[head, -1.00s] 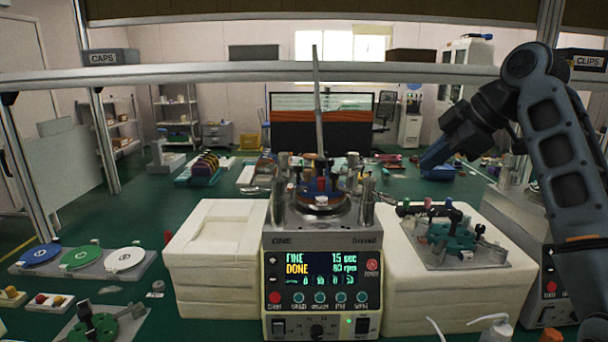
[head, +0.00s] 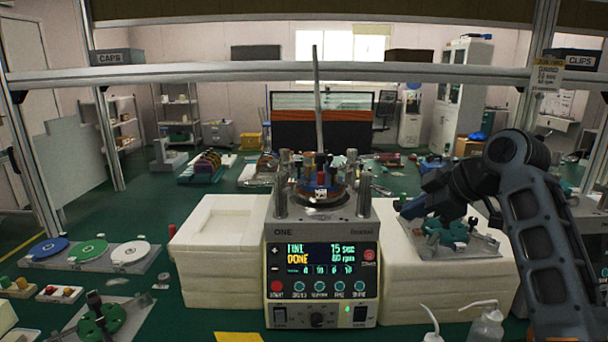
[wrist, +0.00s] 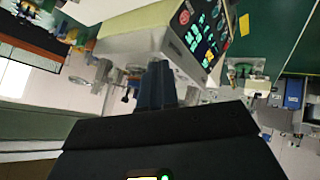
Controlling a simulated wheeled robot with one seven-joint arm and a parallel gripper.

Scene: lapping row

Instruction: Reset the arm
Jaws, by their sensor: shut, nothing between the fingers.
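My arm reaches in from the right in the head view, bent at the elbow. My gripper (head: 408,208) hangs over the right white block, in front of the green fixture (head: 452,232) and partly covering it. Its blue fingers (wrist: 156,85) show together and empty in the wrist view. The polishing machine (head: 322,235) stands at the centre, with its display lit and reading "DONE". It also shows tilted at the top of the wrist view (wrist: 165,30). I cannot tell how high the gripper is above the fixture.
White foam blocks (head: 210,270) flank the machine. A thin rod (head: 318,100) rises from its top. A metal rail (head: 220,73) crosses above the bench. Blue, green and white discs (head: 88,251) lie on a tray at left. Wash bottles (head: 487,328) stand at front right.

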